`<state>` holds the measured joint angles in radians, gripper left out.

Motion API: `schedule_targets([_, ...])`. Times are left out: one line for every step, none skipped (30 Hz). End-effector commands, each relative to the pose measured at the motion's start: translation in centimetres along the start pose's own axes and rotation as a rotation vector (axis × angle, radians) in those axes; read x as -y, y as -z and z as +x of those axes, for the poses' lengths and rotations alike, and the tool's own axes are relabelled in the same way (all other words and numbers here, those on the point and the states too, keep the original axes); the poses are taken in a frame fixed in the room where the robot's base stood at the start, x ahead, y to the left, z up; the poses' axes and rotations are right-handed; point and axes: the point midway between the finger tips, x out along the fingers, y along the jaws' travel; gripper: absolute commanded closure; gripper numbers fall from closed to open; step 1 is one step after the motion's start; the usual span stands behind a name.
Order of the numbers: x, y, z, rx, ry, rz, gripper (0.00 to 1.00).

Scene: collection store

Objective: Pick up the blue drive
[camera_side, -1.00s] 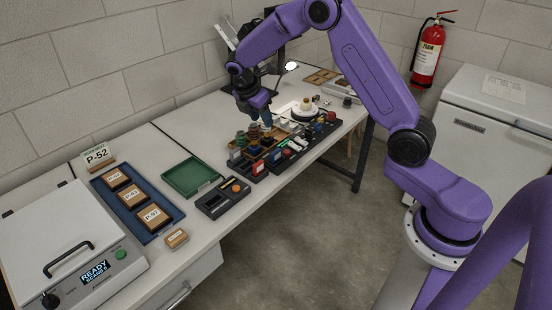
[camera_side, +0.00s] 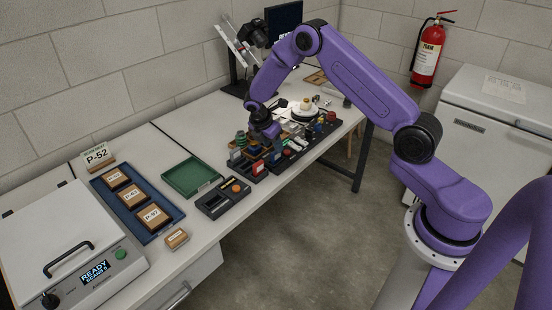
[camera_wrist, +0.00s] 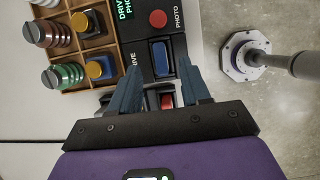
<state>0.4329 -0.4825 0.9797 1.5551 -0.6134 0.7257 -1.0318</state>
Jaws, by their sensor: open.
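The blue drive (camera_wrist: 162,58) lies in a slot of a black holder (camera_wrist: 146,68) in the wrist view. My gripper (camera_wrist: 160,56) is open, with one fingertip to the left and one to the right of the blue drive in that view. I cannot tell whether the fingertips are level with the drive or still above it. No contact shows. In the side view my gripper (camera_side: 267,139) points down over the holders on the bench, and I cannot make out the blue drive clearly there.
A red drive (camera_wrist: 167,101) sits beside the blue one, nearer my gripper's palm. A red button (camera_wrist: 158,19) is beyond it, by the PHOTO label. A wooden compartment tray (camera_wrist: 74,70) with several knobbed pieces stands to the left. A green tray (camera_side: 191,175) lies on the bench.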

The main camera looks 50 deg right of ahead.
Motion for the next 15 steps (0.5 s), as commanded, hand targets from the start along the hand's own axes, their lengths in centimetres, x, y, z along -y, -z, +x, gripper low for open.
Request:
schedule_targets([0.1,0.1,0.9,0.0,0.002,-0.001,0.53])
schedule_targets([0.1,0.1,1.4,0.0,0.003,-0.001,0.53])
schedule_targets([0.1,0.2,1.9,0.001,0.003,-0.002,0.53])
schedule_targets([0.2,0.2,2.4,0.0,0.003,-0.001,0.53])
schedule_targets([0.1,0.2,2.7,0.0,0.002,0.0,0.53])
schedule_targets([0.1,0.2,3.2,-0.001,0.0,0.001,0.53])
schedule_targets([0.1,0.2,3.4,0.0,0.0,0.001,0.53])
schedule_targets([0.1,0.2,3.6,0.0,-0.001,0.0,0.53])
schedule_targets([0.1,0.2,3.8,0.0,-0.002,0.0,0.53])
schedule_targets([0.1,0.2,4.0,0.0,-0.002,-0.001,0.53])
schedule_targets([0.1,0.2,4.0,0.0,-0.002,-0.001,0.53])
schedule_targets([0.0,0.2,4.1,0.0,-0.003,-0.001,0.53])
schedule_targets([0.0,0.2,4.1,0.0,-0.003,-0.001,0.53])
schedule_targets([0.0,0.2,4.0,0.0,-0.003,-0.001,0.53])
schedule_targets([0.0,0.2,4.0,0.0,-0.003,-0.001,0.53])
